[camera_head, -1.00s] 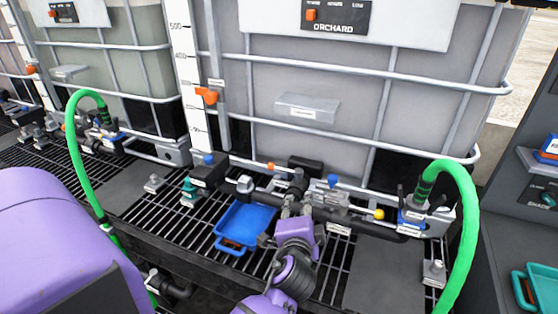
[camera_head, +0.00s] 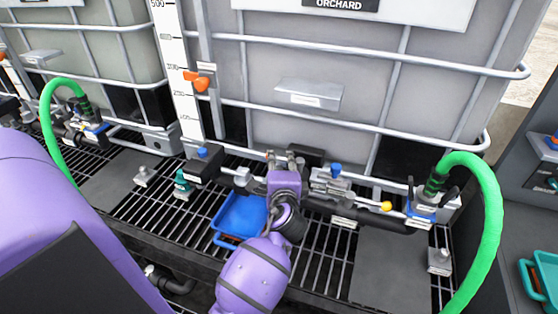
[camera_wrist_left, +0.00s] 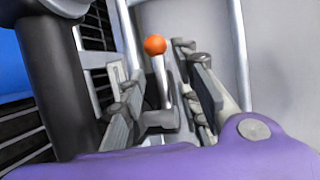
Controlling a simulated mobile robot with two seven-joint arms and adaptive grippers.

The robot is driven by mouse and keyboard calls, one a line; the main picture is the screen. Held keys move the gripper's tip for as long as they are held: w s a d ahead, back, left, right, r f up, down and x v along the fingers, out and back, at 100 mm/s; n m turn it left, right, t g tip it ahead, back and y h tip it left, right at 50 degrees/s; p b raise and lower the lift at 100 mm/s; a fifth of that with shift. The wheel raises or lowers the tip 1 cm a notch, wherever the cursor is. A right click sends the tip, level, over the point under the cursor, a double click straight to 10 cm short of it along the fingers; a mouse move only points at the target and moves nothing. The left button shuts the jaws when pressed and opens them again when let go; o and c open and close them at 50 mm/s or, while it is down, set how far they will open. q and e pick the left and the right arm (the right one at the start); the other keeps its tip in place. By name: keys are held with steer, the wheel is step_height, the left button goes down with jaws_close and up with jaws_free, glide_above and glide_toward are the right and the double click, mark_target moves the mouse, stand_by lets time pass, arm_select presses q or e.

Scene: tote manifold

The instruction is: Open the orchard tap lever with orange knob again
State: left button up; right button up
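The orange knob (camera_wrist_left: 155,45) of the tap lever shows in the left wrist view on top of its grey lever (camera_wrist_left: 162,80). My left gripper (camera_wrist_left: 165,95) is open. Its two fingers stand on either side of the lever, with a gap on both sides. In the head view my left gripper (camera_head: 284,162) is over the pipe manifold in front of the ORCHARD tank (camera_head: 270,70). There it hides most of the lever and its knob. My right gripper does not show in either view.
A blue tray (camera_head: 240,217) sits on the black grating below the pipe. A yellow-knobbed lever (camera_head: 386,206) and a blue-capped valve (camera_head: 335,170) are to the right. A green hose (camera_head: 490,210) loops at the right end. Tank cage bars stand close behind.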

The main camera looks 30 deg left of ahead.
arm_select(q)
steer(key=shift+x, duration=0.95)
steer(key=shift+c, duration=0.5)
steer(key=c, duration=0.5)
steer(key=shift+f, duration=0.1)
jaws_close()
